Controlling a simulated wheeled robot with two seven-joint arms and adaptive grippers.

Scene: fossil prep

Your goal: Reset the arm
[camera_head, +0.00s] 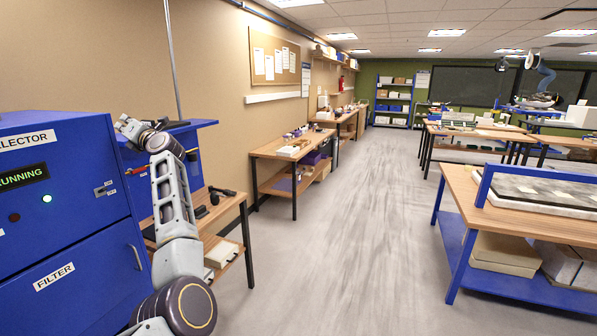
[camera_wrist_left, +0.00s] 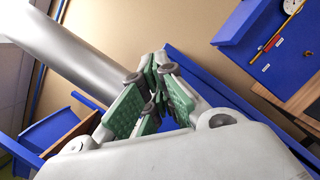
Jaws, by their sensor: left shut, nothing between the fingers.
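My left arm comes in from the lower left in the head view and reaches up beside the blue cabinet. My left gripper (camera_head: 121,122) is at its far end, small, near the blue shelf top by the wall. In the left wrist view the left gripper (camera_wrist_left: 155,88) shows close up, its green-padded fingers drawn together with nothing between them. It is held up in the air, with the tan wall and blue panels behind it. My right gripper is in neither view.
A blue cabinet (camera_head: 60,220) with a lit RUNNING display stands close at left. A metal pole (camera_head: 173,60) rises behind the arm. Wooden benches (camera_head: 285,149) line the left wall. A blue-framed table (camera_head: 525,220) stands at right. The grey floor (camera_head: 335,240) between is clear.

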